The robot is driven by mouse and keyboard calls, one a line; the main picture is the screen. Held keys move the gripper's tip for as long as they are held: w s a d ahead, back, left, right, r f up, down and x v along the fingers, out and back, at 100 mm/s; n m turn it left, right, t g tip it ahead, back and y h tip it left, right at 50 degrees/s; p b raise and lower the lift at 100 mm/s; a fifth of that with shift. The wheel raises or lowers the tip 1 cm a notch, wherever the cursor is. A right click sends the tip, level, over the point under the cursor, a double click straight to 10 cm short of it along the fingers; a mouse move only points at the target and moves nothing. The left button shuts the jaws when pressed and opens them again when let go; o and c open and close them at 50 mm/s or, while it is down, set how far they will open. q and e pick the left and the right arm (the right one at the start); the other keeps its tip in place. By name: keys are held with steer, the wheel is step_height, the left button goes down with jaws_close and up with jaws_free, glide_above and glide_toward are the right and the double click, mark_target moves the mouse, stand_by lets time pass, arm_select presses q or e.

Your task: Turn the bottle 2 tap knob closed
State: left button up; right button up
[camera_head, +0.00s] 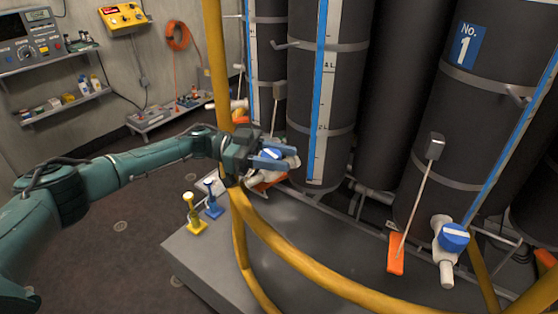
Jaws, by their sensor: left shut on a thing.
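My left gripper (274,157) reaches in from the left beside a yellow rail. It is shut on a blue tap knob (271,153) with a white mark, in front of a tall dark bottle (345,85). That bottle's number label is not visible, so I cannot read that it is bottle 2. The fingers partly cover the knob and the white tap body, so the knob's exact angle is hard to tell. My right gripper is not in view.
Bottle No. 1 (467,130) stands at right with its own blue-knobbed tap (453,237) and an orange tag (396,253). The yellow rail (290,262) curves around the grey platform (205,262). A yellow tap-like piece (194,214) and a blue one (212,199) stand on the platform.

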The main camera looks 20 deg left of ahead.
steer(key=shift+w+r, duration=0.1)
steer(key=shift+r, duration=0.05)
arm_select(q)
steer(key=o, duration=1)
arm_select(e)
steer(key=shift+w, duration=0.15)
arm_select(q)
steer(key=shift+a, duration=0.2)
steer(key=a+b, duration=0.1)
steer(key=a, duration=0.3)
steer(key=a+b, duration=0.1)
steer(key=a, duration=0.3)
steer(key=a+b, duration=0.2)
steer(key=a, duration=0.2)
steer(key=shift+w+a, duration=0.25)
steer(key=shift+a, duration=0.1)
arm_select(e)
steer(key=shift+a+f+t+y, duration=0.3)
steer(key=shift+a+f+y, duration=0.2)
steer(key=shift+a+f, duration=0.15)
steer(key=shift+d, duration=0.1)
